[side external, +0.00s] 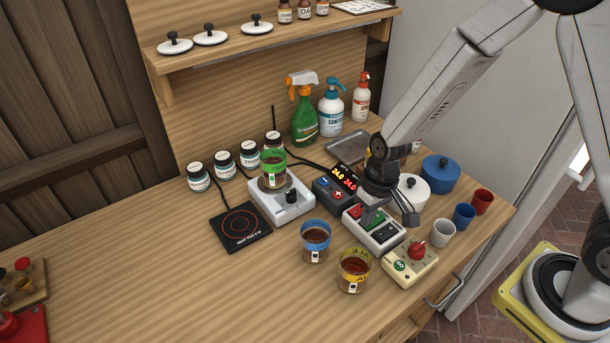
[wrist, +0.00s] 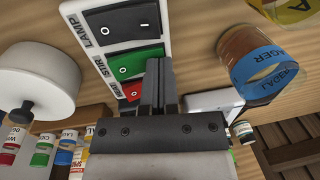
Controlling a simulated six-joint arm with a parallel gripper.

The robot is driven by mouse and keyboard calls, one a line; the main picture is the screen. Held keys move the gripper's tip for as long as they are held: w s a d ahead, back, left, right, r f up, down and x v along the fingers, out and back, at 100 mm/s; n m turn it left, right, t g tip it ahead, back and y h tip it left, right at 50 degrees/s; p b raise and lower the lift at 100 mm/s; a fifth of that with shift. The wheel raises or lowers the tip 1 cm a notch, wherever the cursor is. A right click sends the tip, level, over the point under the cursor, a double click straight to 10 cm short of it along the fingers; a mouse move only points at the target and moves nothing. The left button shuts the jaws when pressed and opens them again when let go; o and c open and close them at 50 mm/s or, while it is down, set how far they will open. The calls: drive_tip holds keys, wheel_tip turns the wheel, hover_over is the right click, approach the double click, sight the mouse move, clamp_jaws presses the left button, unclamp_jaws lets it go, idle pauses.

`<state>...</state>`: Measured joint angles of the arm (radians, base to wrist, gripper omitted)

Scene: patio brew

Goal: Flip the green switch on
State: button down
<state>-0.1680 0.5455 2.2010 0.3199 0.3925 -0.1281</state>
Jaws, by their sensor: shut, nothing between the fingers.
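The switch box (side external: 386,246) is a white strip with red, green and black rockers, standing on the wooden table. In the wrist view the green switch (wrist: 130,66) sits in the middle, labelled STIR, with its O end showing. My fingertips (wrist: 158,64) are shut together with nothing between them. They overlap the other end of the green switch in the picture. My gripper (side external: 374,208) points down over the box in the side view. I cannot tell whether the fingers touch the rocker or which way it is tilted.
The black LAMP switch (wrist: 130,22) and red HEAT switch (wrist: 132,91) flank the green one. A white lidded pot (side external: 414,190), a control box with a red knob (side external: 416,250) and beakers with blue (side external: 316,241) and yellow bands (side external: 354,270) stand close by.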

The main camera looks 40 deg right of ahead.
drive_tip(key=shift+d, duration=0.2)
drive_tip(key=shift+d+r, duration=0.35)
drive_tip(key=shift+d, duration=0.15)
drive_tip(key=shift+r, duration=0.1)
wheel_tip(320, 180, up, 14)
drive_tip(key=a, duration=0.1)
drive_tip(key=shift+a, duration=0.3)
idle(0.7)
drive_tip(key=shift+f, duration=0.2)
drive_tip(key=s+d+f+t+h, duration=0.1)
drive_tip(key=s+d+f+t, duration=0.1)
drive_tip(key=s+d+f, duration=0.2)
drive_tip(key=s+d, duration=0.2)
drive_tip(key=d, duration=0.2)
drive_tip(key=shift+f+t, duration=0.3)
drive_tip(key=shift+f, duration=0.05)
